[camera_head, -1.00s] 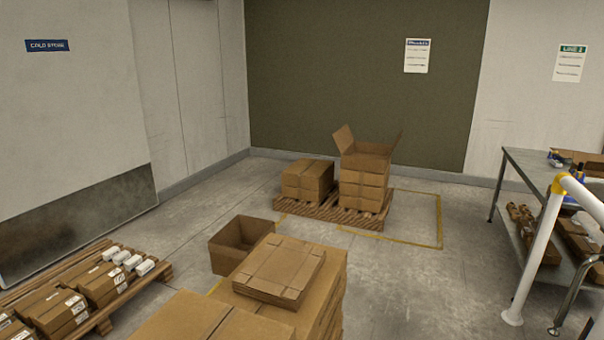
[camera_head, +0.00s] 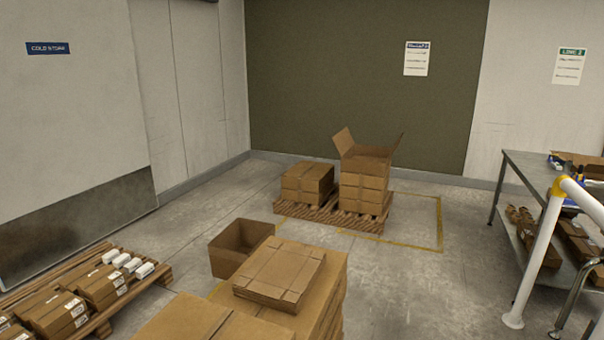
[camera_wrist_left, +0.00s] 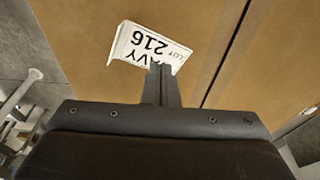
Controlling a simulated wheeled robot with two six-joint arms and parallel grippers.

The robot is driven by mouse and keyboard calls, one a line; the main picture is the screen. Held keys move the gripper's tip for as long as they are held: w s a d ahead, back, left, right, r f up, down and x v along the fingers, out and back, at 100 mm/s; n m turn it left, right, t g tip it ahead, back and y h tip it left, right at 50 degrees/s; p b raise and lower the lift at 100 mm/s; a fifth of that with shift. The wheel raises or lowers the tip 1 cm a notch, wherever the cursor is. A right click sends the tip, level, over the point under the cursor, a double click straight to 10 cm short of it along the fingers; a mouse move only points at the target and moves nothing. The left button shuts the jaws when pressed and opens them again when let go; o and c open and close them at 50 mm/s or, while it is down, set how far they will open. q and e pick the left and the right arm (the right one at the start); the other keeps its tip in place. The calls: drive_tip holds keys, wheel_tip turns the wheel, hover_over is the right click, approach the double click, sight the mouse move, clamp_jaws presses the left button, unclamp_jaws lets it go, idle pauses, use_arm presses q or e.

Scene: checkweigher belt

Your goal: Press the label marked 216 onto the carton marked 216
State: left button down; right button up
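In the left wrist view a white label (camera_wrist_left: 147,45) reads 216 upside down, with "LOT" and part of another word. My left gripper (camera_wrist_left: 161,70) is shut on the label's edge. Behind the label is a brown cardboard surface (camera_wrist_left: 225,30) with a dark seam. I cannot tell whether the label touches it, and no number shows on it. Neither gripper is in the head view, and my right gripper is not in view anywhere. No carton marked 216 can be read in the head view.
Stacked cartons (camera_head: 325,290) with flat cardboard sheets (camera_head: 280,275) on top stand in the foreground. An open box (camera_head: 240,248) is behind them. A pallet of labelled cartons (camera_head: 60,315) is at left. A white rail (camera_head: 535,260) and a metal bench (camera_head: 530,170) stand at right.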

use_arm(q)
drive_tip(key=shift+f, duration=0.25)
idle(0.7)
drive_tip(key=shift+f, duration=0.5)
drive_tip(key=shift+r, duration=0.1)
idle(0.4)
drive_tip(key=shift+r+p, duration=0.55)
wheel_tip(320, 180, up, 6)
drive_tip(key=p, duration=0.7)
drive_tip(key=shift+f, duration=0.1)
drive_tip(key=shift+f, duration=0.1)
